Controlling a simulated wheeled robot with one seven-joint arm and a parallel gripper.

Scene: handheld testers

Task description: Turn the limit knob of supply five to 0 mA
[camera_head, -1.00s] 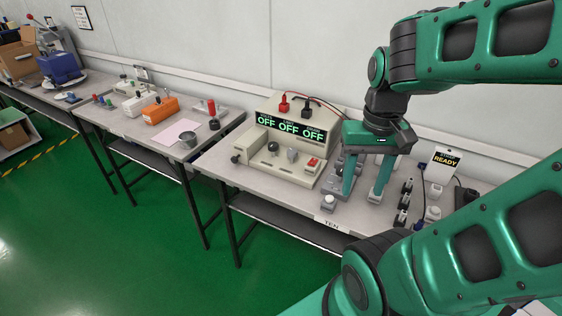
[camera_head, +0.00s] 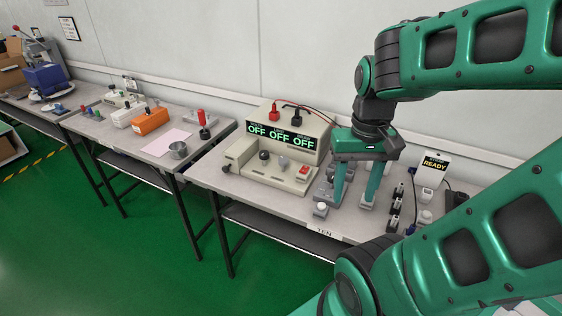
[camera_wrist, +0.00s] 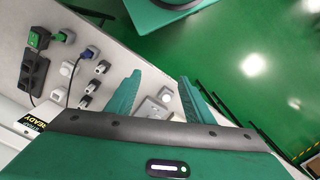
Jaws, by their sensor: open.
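A cream supply (camera_head: 312,133) with three green OFF readouts stands on the table in the head view. It has a dark knob (camera_head: 265,155), a grey knob (camera_head: 284,162) and a red switch (camera_head: 304,170) on its low front deck. I cannot read a supply number; the table edge carries a TEN label (camera_head: 324,232). My gripper (camera_head: 356,199) is open and points down to the right of the supply, over small grey devices. It touches none of its knobs. In the wrist view my open gripper (camera_wrist: 158,82) has small pale devices (camera_wrist: 155,106) behind its fingers; the supply is not seen there.
Leads loop above the supply. Green floor lies open in front.

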